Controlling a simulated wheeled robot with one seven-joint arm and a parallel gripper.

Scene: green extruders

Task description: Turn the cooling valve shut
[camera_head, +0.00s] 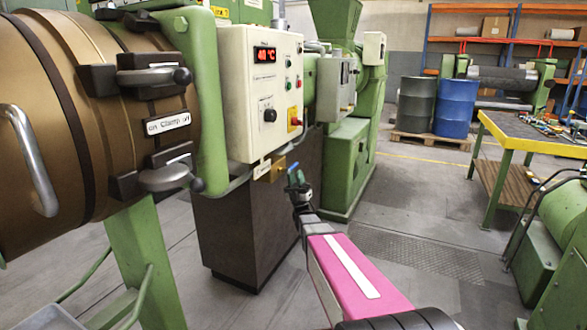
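A small brass-coloured valve block (278,169) sits below the white control box, beside a thin grey pipe. A small blue lever (293,168), which looks like the valve's handle, sticks up just right of the block. My gripper (298,187) is at the lever, its dark fingers just below and around it. Whether the fingers touch the lever or close on it is too small to tell. My pink and white arm link reaches up from the bottom right. The valve's label is too small to read.
The control box (265,92) shows a red 40 °C display. A dark brown cabinet (228,230) stands under it. The bronze barrel (60,130) with clamp handles fills the left. A yellow-edged workbench (535,148) and blue drum (456,107) stand right. Floor between is clear.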

